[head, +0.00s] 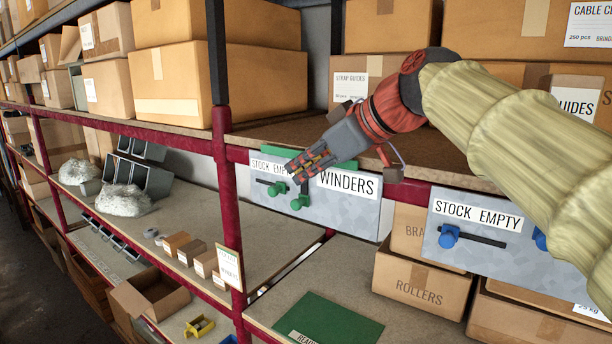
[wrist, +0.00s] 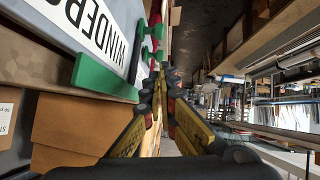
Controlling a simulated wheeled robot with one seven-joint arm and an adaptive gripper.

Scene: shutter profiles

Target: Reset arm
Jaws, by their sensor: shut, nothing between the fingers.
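My arm, in a pale ribbed sleeve, reaches in from the right in the head view. My gripper (head: 300,168) is shut and empty, and it points left and down in front of the grey WINDERS panel (head: 345,209). In the head view its fingers overlap the panel's STOCK EMPTY label, just above the green knobs (head: 299,202). I cannot tell whether it touches the panel. In the wrist view, my gripper's yellow-sided fingers (wrist: 164,95) run alongside the panel, with a green part (wrist: 103,78) close by on the left.
A second panel (head: 478,238) with blue knobs hangs to the right. Cardboard boxes (head: 225,75) fill the upper shelf. Red uprights (head: 228,185) and shelf edges stand close around the arm. The aisle at far left is clear.

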